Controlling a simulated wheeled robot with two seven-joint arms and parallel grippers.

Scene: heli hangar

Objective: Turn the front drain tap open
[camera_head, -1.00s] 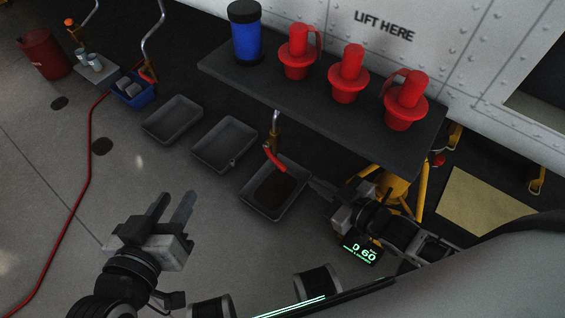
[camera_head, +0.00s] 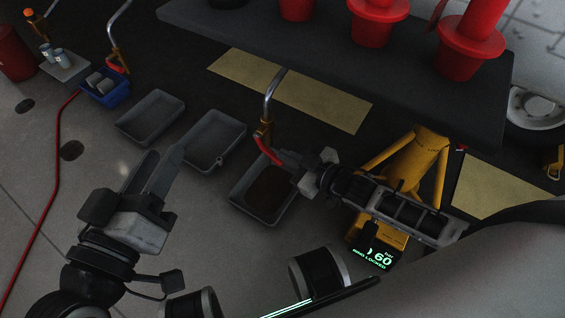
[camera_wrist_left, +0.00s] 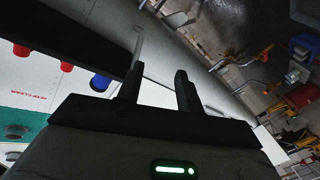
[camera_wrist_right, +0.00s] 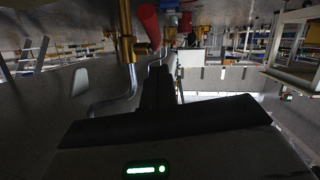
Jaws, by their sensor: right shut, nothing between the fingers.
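The nearest drain tap has a brass body (camera_head: 264,132) on a bent metal pipe, with a red lever (camera_head: 267,152) slanting down to the right. A grey tray (camera_head: 239,192) with dark liquid lies below it. My right gripper (camera_head: 291,160) is just right of the lever's lower end; contact cannot be told. In the right wrist view, the red lever (camera_wrist_right: 148,24) and brass body (camera_wrist_right: 127,46) are up and left of my shut, empty fingers (camera_wrist_right: 158,82). My left gripper (camera_head: 154,168) is open and empty, away from the tap, and its spread fingers show in the left wrist view (camera_wrist_left: 158,85).
A dark shelf (camera_head: 330,65) with red plugs overhangs the tap. A yellow stand (camera_head: 418,160) is behind my right arm. Two grey trays (camera_head: 150,118) (camera_head: 211,139) and another tap (camera_head: 116,62) are to the left. A red hose (camera_head: 60,160) crosses the floor.

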